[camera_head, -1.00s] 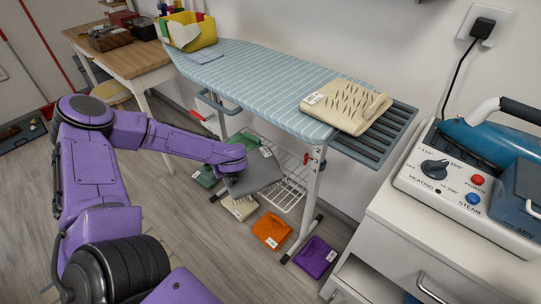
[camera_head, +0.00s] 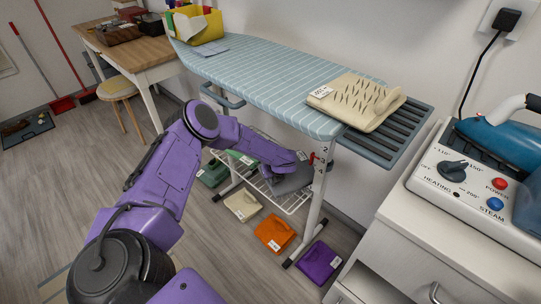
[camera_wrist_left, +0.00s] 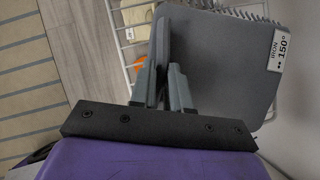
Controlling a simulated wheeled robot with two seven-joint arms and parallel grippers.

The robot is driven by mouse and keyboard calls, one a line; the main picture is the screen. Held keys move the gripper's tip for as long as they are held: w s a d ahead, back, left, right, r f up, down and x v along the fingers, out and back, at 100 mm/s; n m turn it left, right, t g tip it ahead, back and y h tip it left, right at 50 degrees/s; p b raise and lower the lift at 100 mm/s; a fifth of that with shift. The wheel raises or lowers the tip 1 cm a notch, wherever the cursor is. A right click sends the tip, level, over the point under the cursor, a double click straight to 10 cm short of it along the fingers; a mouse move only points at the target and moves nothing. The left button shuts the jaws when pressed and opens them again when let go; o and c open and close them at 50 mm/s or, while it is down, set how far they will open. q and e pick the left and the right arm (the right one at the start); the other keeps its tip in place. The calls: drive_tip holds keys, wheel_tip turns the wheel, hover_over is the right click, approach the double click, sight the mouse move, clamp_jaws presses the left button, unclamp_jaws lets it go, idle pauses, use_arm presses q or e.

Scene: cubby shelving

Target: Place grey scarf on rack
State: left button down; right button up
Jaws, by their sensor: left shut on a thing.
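The grey scarf (camera_wrist_left: 218,60) is a folded flat piece with a white "IRON 150°" label in the left wrist view. My left gripper (camera_wrist_left: 166,75) is shut on its near edge. In the head view the grey scarf (camera_head: 291,180) is at the white wire rack (camera_head: 290,199) under the ironing board. The left gripper's fingers are hidden there behind the arm and scarf. I cannot tell whether the scarf touches the rack. My right gripper is not in view.
The ironing board (camera_head: 262,82) is above the arm and holds a cream folded garment (camera_head: 357,103). Its leg (camera_head: 317,195) stands right of the scarf. A steam-iron station (camera_head: 470,180) is at right.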

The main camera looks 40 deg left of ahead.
use_arm(q)
drive_tip(key=shift+a+f, duration=0.1)
drive_tip(key=shift+f, duration=0.5)
drive_tip(key=c, duration=1.1)
unclamp_jaws()
